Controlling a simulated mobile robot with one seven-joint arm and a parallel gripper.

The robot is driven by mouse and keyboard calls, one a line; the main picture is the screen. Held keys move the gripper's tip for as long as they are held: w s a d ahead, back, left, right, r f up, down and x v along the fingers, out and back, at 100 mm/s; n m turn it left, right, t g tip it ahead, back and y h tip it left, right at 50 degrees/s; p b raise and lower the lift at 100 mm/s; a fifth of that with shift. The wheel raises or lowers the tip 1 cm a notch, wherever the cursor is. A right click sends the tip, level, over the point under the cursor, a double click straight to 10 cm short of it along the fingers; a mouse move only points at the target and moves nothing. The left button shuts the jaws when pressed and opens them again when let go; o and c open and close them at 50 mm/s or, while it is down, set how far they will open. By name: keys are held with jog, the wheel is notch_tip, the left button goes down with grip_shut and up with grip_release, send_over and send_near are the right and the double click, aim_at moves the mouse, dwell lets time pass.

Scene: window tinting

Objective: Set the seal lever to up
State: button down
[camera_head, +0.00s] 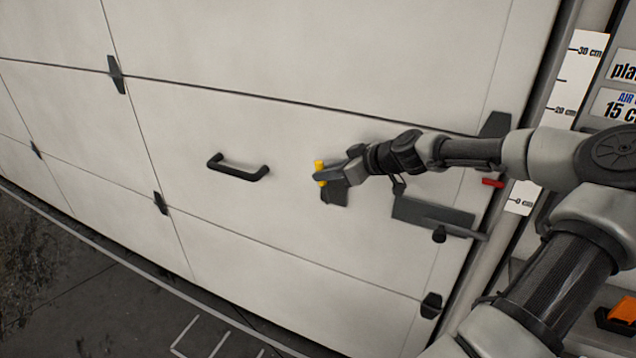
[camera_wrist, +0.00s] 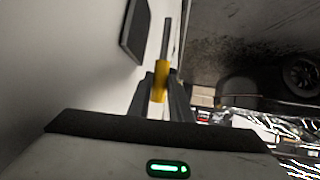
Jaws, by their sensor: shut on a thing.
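The seal lever has a yellow grip (camera_head: 319,166) on the white panelled door. In the wrist view the yellow grip (camera_wrist: 160,82) sits between my fingers, and a thin grey bar (camera_wrist: 168,38) extends beyond it. My gripper (camera_head: 322,175) reaches in from the right and is shut on the yellow grip; it also shows in the wrist view (camera_wrist: 160,92). The fingers hide part of the grip and the lever's mount. I cannot tell the lever's exact angle.
A black door handle (camera_head: 238,170) is left of my gripper. A grey plate (camera_head: 430,214) with a black knob (camera_head: 440,234) and a red piece (camera_head: 492,182) lie right, below my arm. A centimetre scale (camera_head: 565,105) stands at the right door edge.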

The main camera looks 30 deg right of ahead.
jog(key=shift+s+d+f+t+y+b, duration=0.15)
jog(key=shift+s+d+t+y+b, duration=0.7)
jog(key=shift+b, duration=0.9)
jog(key=shift+a+t, duration=0.15)
jog(key=shift+t, duration=0.1)
jog(key=c, duration=1.6)
grip_release()
jog(key=shift+s, duration=0.1)
jog(key=v, duration=1.7)
jog(key=shift+s+p, duration=0.2)
jog(key=shift+p, duration=0.15)
